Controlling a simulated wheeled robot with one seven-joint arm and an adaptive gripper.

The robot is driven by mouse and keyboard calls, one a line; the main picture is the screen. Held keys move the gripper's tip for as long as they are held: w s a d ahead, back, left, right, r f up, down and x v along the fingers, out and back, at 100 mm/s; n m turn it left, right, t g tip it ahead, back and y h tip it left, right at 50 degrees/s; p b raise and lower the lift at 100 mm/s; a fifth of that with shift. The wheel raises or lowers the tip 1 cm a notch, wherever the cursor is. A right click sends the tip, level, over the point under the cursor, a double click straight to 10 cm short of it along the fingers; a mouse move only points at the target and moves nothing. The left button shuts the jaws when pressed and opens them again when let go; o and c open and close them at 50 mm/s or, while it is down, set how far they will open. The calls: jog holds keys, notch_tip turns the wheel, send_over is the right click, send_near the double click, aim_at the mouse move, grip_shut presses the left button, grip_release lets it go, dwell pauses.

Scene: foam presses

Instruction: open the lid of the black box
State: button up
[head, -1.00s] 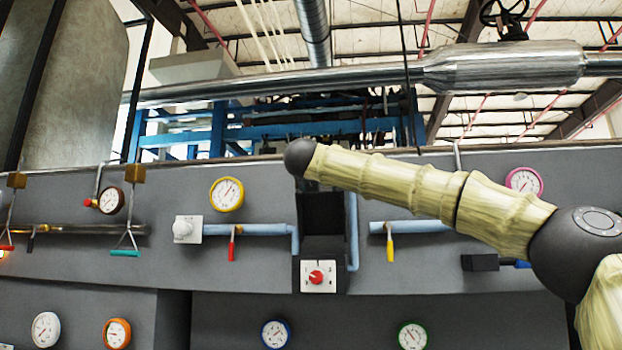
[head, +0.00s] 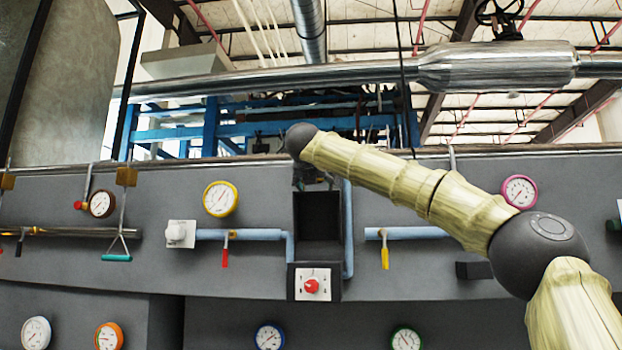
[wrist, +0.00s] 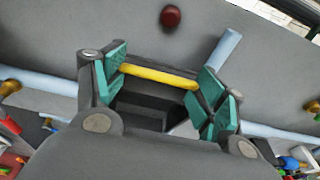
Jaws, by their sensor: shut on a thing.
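The black box (head: 318,226) is on the grey machine wall, near the middle of the head view. Its dark front opening shows above a panel with a red knob. In the wrist view a yellow bar handle (wrist: 160,76) lies between the teal-padded fingers of my gripper (wrist: 162,84), which are shut on it. Below the bar in that view is the dark hollow of the box (wrist: 140,112). In the head view my gripper is mostly hidden behind the end of my arm, just above the box, and the lid cannot be made out clearly.
Blue pipes (head: 240,234) run on both sides of the box. A red-handled valve (head: 225,250) is to its left and a yellow-handled one (head: 384,252) to its right. A yellow-rimmed gauge (head: 220,198) and a pink-rimmed gauge (head: 519,191) sit on the wall.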

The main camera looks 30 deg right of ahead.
jog(key=shift+s+d+r, duration=0.15)
jog(key=shift+r, duration=0.5)
jog(key=shift+s+d+r, duration=0.1)
jog(key=shift+s+r, duration=0.05)
jog(key=shift+r, duration=0.45)
jog(key=o, duration=1.1)
jog(key=shift+o, duration=1.2)
jog(key=shift+w+d+f, duration=0.2)
jog(key=shift+w+f, duration=0.15)
jog(key=shift+w, duration=0.2)
jog(key=shift+w+d+f, duration=0.15)
jog(key=shift+w+f, duration=0.2)
jog(key=shift+w, duration=0.2)
jog(key=shift+f, duration=0.1)
jog(key=shift+s+a, duration=0.1)
jog(key=shift+s, duration=0.5)
jog(key=shift+s+a, duration=0.1)
jog(key=shift+a, duration=0.4)
jog(key=v, duration=1.1)
jog(key=shift+s+d, duration=0.2)
jog(key=shift+s, duration=0.1)
